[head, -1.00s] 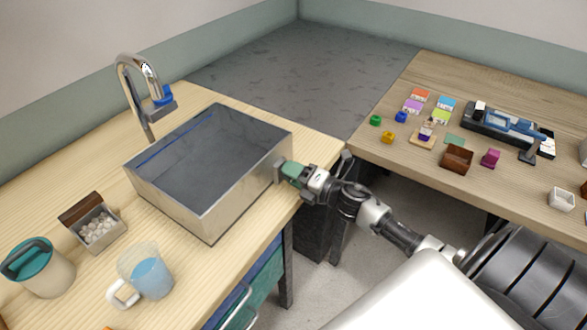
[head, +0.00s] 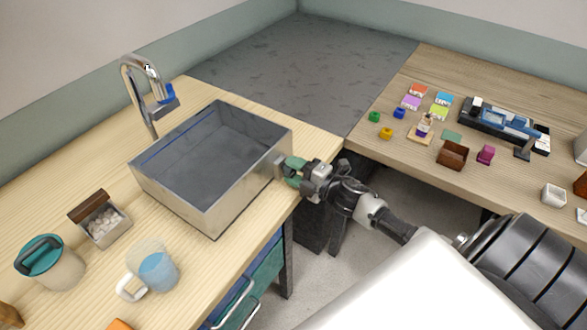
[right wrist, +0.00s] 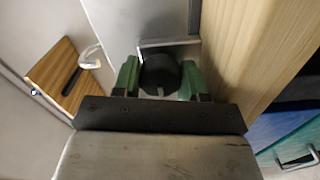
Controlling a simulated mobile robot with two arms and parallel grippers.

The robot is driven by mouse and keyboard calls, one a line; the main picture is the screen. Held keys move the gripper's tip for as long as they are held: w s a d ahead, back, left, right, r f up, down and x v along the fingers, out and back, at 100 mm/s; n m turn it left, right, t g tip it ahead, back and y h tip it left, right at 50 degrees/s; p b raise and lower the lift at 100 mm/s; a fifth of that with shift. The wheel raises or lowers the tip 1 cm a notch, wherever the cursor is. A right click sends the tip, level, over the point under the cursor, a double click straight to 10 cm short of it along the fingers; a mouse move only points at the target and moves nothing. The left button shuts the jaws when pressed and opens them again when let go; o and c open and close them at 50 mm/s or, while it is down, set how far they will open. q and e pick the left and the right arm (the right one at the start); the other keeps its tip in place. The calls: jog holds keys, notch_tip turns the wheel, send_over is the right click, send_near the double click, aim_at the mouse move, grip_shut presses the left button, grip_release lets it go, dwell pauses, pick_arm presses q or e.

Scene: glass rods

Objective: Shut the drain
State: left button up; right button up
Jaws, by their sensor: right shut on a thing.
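The metal sink (head: 185,200) stands on the wooden counter under a chrome faucet (head: 140,75). A dark round drain knob (right wrist: 160,73) sits on a small plate on the sink's right outer wall. My right gripper (head: 292,168) is at that wall, and its green fingers hide the knob in the head view. In the right wrist view my right gripper (right wrist: 158,80) has one green finger on each side of the knob and is shut on it. The drain opening itself cannot be made out. My left gripper is not in view.
A teal-lidded canister (head: 60,275), a box of white pebbles (head: 103,228) and a jug of blue liquid (head: 155,272) stand on the counter left of the sink. The right table (head: 400,165) holds several small blocks and a blue device (head: 505,122).

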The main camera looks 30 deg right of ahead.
dwell(0.3)
jog(key=o, duration=0.9)
jog(key=shift+s+f, duration=0.1)
jog(key=shift+f, duration=0.05)
